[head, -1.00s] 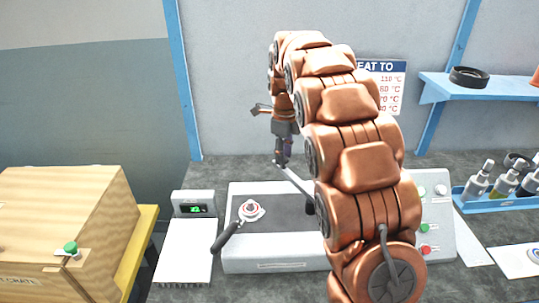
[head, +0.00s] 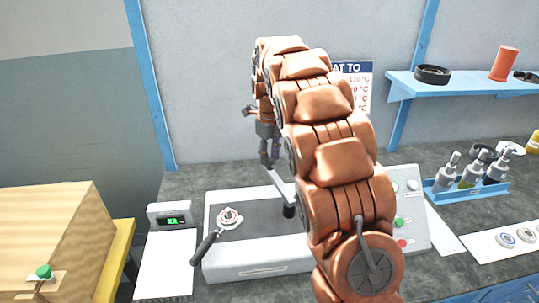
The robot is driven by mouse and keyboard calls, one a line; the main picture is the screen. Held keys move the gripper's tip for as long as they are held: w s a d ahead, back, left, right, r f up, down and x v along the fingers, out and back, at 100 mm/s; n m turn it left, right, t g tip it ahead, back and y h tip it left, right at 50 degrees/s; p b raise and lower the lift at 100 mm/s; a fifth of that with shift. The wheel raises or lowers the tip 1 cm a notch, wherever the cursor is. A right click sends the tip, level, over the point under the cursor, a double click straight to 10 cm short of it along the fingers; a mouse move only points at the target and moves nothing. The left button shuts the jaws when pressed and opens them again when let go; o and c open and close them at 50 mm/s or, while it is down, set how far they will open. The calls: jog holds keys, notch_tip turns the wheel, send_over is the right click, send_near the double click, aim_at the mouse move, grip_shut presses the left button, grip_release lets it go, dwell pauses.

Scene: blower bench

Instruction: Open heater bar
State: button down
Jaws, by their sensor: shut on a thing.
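The heater bar (head: 280,187) is a narrow grey metal bar above the dark plate of the white bench machine (head: 250,271). It slopes up toward the back left from a black post (head: 289,210). My gripper (head: 267,163) is shut on the bar's raised far end. My own arm hides the right part of the machine and whatever lies directly behind it.
A black handle (head: 206,246) and a round red-and-white piece (head: 229,218) are at the machine's left. A display unit (head: 170,220) stands further left, beside a wooden crate (head: 50,225). A bottle tray (head: 468,195) and blue shelf (head: 460,84) are right.

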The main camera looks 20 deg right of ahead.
jog(key=c, duration=0.7)
grip_release()
jog(key=shift+c, duration=0.2)
jog(key=shift+r, duration=0.15)
jog(key=shift+r, duration=3.65)
